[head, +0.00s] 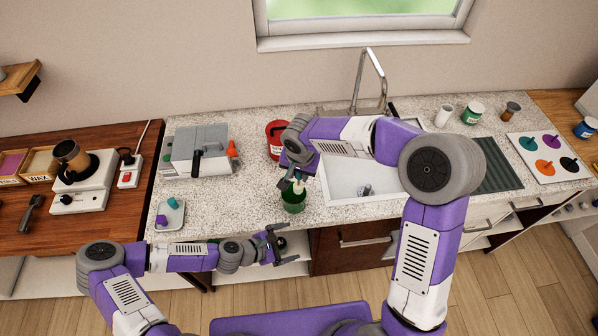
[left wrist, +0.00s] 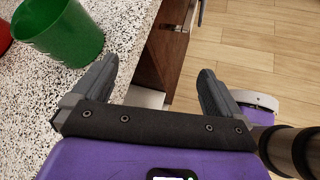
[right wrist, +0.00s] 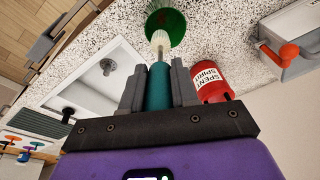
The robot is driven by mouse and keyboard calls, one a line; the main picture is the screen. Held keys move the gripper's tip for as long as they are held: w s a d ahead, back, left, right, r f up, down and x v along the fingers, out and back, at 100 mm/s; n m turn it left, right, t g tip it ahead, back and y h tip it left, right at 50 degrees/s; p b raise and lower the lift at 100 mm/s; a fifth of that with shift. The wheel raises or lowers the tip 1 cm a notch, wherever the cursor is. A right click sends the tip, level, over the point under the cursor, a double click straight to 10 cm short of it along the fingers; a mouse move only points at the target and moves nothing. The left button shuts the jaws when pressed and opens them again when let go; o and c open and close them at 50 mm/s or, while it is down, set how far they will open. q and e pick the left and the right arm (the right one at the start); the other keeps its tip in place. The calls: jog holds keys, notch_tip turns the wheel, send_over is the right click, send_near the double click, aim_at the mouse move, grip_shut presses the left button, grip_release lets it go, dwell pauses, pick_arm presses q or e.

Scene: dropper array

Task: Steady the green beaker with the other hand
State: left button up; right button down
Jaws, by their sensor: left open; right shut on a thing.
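The green beaker (head: 293,201) stands on the speckled counter close to its front edge. It also shows at the upper left of the left wrist view (left wrist: 65,38) and at the top of the right wrist view (right wrist: 170,24). My left gripper (head: 284,244) is open and empty, in front of the counter edge and apart from the beaker. My right gripper (right wrist: 158,75) is shut on a teal-handled tool (right wrist: 159,88) with a pale tip (right wrist: 160,42). The tip is over the beaker's mouth. Whether it touches the inside I cannot tell.
A red "spent spirit" pot (right wrist: 210,82) stands behind the beaker, and the sink (head: 350,183) lies to its right. A small tray (head: 169,215) with purple and teal pieces lies to the left. Bare counter (head: 235,205) separates tray and beaker.

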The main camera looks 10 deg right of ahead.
pick_arm(q)
jog(key=w+a+r+n+t, duration=0.1)
jog(key=w+n, duration=0.1)
jog(key=w+a+r+n+t, duration=0.1)
jog(key=w+n, duration=0.2)
jog(key=w+a+r+n+t, duration=0.2)
jog(key=w, duration=0.1)
jog(key=shift+w, duration=0.2)
send_near(302, 195)
jog(key=shift+x, duration=2.7)
jog(key=shift+w+a, duration=0.1)
jog(key=c, duration=0.8)
jog(key=shift+c, duration=0.6)
